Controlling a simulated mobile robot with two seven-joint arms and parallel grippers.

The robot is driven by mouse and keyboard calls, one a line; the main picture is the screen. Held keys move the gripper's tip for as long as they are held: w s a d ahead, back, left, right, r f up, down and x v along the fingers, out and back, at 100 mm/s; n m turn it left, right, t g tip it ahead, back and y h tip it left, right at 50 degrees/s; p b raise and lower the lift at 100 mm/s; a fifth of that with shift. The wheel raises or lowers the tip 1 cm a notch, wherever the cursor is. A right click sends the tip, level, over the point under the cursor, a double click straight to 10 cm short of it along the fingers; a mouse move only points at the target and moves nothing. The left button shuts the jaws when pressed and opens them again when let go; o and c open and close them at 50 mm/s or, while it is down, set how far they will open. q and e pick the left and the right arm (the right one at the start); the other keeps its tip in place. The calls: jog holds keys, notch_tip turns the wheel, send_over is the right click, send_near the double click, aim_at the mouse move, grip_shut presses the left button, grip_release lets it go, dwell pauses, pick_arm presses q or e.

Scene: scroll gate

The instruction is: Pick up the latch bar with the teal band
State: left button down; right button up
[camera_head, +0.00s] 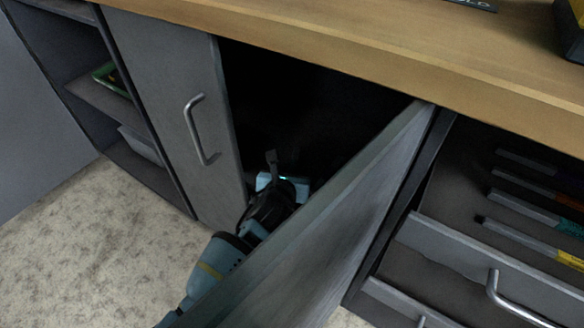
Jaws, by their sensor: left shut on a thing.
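My left gripper (284,184) reaches into the dark opening of the cabinet, behind the open door. It is shut on a small grey piece (272,161) that sticks up at its fingertips. A faint teal glow shows at the fingers; I cannot tell whether it is on the piece or on the gripper. Several slim grey bars lie in the open drawer at the right, far from my left gripper. One of them is a bar with a teal-green band (540,213), cut by the picture's right edge. My right gripper is not in view.
The open cabinet door (335,215) slants across the middle, right of my left arm. A closed door with a handle (200,130) stands at the left. The open drawer (470,262) juts out at the right. A wooden worktop (350,45) runs above. The floor at lower left is clear.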

pick_arm(q)
jog(key=shift+r, duration=0.1)
